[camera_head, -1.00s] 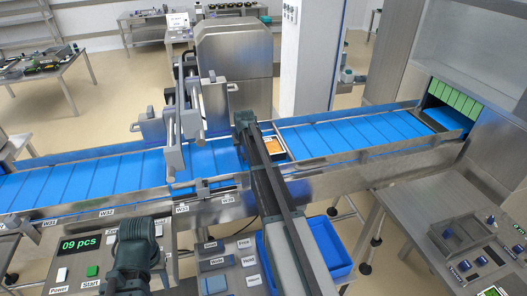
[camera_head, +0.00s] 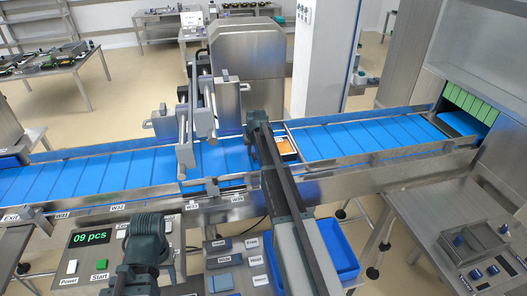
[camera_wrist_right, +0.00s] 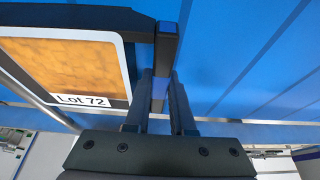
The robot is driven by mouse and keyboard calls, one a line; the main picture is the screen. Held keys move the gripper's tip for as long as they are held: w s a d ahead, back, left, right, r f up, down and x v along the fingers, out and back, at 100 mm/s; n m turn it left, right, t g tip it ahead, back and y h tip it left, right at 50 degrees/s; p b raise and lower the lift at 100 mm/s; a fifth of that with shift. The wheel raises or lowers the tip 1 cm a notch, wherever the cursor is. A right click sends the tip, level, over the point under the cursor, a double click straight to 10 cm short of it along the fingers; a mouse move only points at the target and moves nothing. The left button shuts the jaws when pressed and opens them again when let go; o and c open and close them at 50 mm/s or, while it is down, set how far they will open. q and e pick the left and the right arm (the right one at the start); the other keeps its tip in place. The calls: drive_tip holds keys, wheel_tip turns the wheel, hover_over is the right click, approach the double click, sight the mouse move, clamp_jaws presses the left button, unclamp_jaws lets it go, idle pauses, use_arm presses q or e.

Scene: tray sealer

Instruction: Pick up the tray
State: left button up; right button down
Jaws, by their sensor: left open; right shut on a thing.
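The tray (camera_head: 294,155) is dark-rimmed with an orange filling and sits at the blue conveyor, just right of my right gripper (camera_head: 262,148) in the head view. In the right wrist view the tray (camera_wrist_right: 126,65) shows at the upper left with a "Lot 72" label. There my right gripper (camera_wrist_right: 166,85) is shut on a dark piece at the tray's side edge; the exact contact is partly hidden by the fingers. My left gripper (camera_head: 140,262) is low at the left, over the control panel. It is open and empty; its fingertips are hard to make out.
The sealer frame (camera_head: 195,120) stands over the belt left of the tray. A metal rail (camera_head: 370,155) runs along the belt's front. A blue bin (camera_head: 338,250) is below, partly behind my right arm. The belt (camera_head: 360,138) right of the tray is clear.

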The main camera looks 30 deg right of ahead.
drive_tip(key=shift+r+p, duration=0.35)
drive_tip(key=shift+r, duration=0.1)
drive_tip(key=s+a+r+p, duration=0.7)
drive_tip(key=s+a, duration=0.2)
drive_tip(key=a, duration=0.1)
drive_tip(key=shift+s+a+r, duration=0.2)
drive_tip(key=shift+a+r, duration=0.05)
drive_tip(key=shift+s, duration=0.1)
